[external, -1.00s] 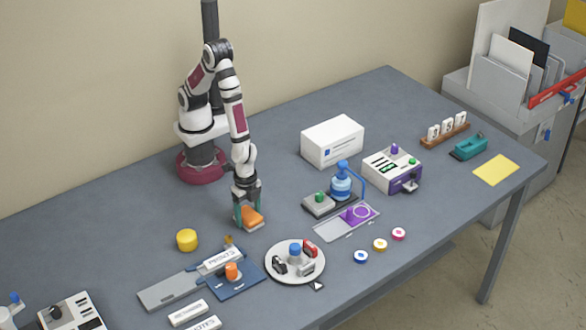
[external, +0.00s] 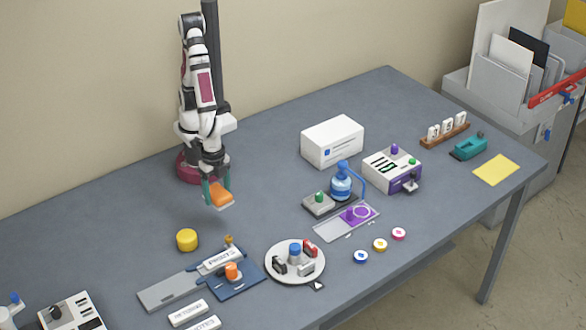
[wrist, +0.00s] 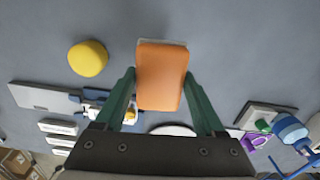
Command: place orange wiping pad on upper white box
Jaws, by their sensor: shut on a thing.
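The orange wiping pad (external: 221,194) has a pale underside edge and is held in my gripper (external: 217,190), above the table in front of my base. In the wrist view the pad (wrist: 161,75) sits between the two green fingers of my gripper (wrist: 162,95), which are shut on it. The white box (external: 332,143) stands on the table at the back, to the right of my gripper and well apart from it. It has a small blue mark on its front face, and its top is bare. The wrist view does not show this box.
A blue bottle pump (external: 341,182) and a white-and-purple device (external: 392,168) stand near the box. A yellow cylinder (external: 187,240) is below my gripper. A round white plate (external: 272,275) with small items lies in front. The table between my gripper and the box is clear.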

